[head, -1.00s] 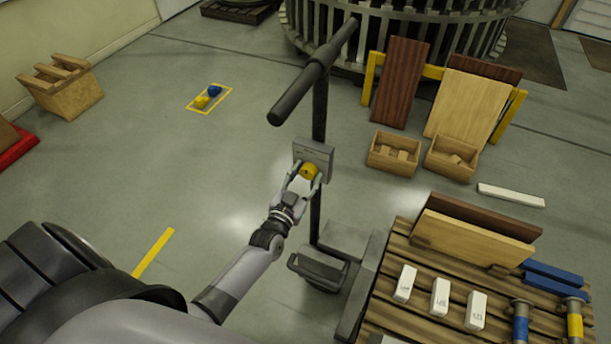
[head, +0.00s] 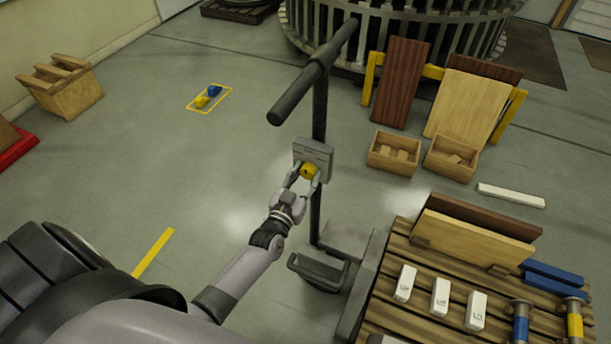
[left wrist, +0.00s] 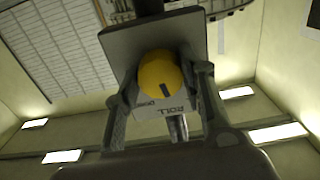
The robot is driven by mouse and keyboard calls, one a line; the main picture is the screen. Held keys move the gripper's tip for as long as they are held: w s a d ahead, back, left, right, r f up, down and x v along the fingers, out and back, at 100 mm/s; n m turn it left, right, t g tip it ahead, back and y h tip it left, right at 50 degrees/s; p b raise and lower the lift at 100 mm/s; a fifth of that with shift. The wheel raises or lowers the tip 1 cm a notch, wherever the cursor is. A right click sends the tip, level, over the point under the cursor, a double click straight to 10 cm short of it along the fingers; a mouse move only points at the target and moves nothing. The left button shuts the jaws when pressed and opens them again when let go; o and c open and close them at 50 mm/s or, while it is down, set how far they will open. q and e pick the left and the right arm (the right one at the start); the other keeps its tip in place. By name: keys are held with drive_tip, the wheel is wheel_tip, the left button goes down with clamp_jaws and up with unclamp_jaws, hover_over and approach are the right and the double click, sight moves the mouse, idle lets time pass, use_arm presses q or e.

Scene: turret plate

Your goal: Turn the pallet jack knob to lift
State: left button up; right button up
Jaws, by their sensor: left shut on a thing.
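The yellow knob (head: 309,170) sits on the grey control plate (head: 314,152) on the upright post of the pallet jack (head: 320,105). My left gripper (head: 304,176) is shut on the knob, one finger on each side. In the left wrist view the knob (left wrist: 163,78) shows a dark pointer mark near its lower edge, tilted slightly. A label below it reads "ROLL" upside down; other lettering is partly hidden. My right gripper is not in view.
The jack's black handle bar (head: 313,73) stretches above the plate. A slatted pallet (head: 400,250) with boards, white blocks and rollers stands at the lower right. Wooden bins (head: 394,170) stand behind it. The floor to the left is mostly clear.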

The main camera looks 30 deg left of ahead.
use_arm(q)
drive_tip(key=n, duration=0.4)
drive_tip(key=shift+n+b, duration=0.4)
drive_tip(key=shift+n, duration=1.7)
drive_tip(key=o, duration=1.2)
drive_tip(key=shift+c, duration=0.2)
drive_tip(key=s, duration=1.2)
drive_tip(key=shift+d, duration=0.4)
drive_tip(key=shift+f, duration=0.1)
